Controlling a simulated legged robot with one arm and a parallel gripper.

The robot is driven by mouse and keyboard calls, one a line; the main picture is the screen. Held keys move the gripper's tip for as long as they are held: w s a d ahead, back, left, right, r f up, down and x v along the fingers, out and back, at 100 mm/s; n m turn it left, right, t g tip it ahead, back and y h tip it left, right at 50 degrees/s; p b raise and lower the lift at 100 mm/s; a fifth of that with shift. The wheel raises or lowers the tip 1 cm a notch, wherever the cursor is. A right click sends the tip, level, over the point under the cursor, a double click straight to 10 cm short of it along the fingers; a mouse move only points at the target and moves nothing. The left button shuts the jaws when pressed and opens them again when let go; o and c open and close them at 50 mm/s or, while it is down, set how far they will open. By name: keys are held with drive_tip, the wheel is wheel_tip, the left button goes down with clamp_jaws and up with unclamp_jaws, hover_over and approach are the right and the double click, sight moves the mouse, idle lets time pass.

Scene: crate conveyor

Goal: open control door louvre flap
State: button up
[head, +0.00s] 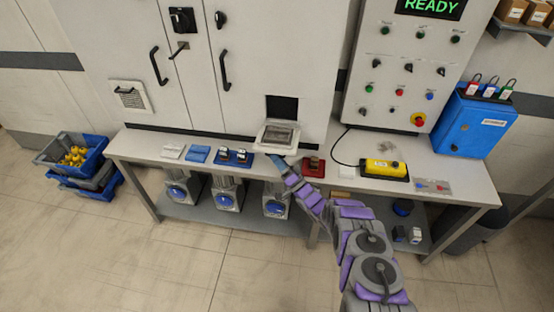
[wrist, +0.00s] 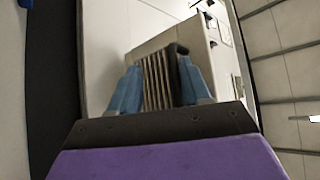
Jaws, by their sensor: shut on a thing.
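The louvre flap (head: 278,134) on the right cabinet door (head: 268,60) is swung out and down, with a dark square opening (head: 282,107) showing just above it. It is a light frame with a grey louvred centre. My gripper (head: 281,160) is at the flap's near lower edge, at the end of my purple and grey arm. In the wrist view, the blue fingers of my gripper (wrist: 160,88) are shut on the flap, whose ribbed slats (wrist: 158,78) show between them. The fingertips' exact contact is partly hidden in the head view.
A bench (head: 230,167) runs below the cabinet, holding small blue, white and red items and a yellow pendant (head: 386,169). A control panel (head: 410,70) reading READY and a blue lock box (head: 471,124) stand right. Another louvre (head: 130,95) sits on the left door. Crates (head: 78,157) lie left.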

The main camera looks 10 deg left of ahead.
drive_tip(key=b+v, duration=0.4)
drive_tip(key=v, duration=1.3)
drive_tip(key=shift+f, duration=0.2)
drive_tip(key=shift+s+d, duration=0.1)
drive_tip(key=shift+d, duration=0.05)
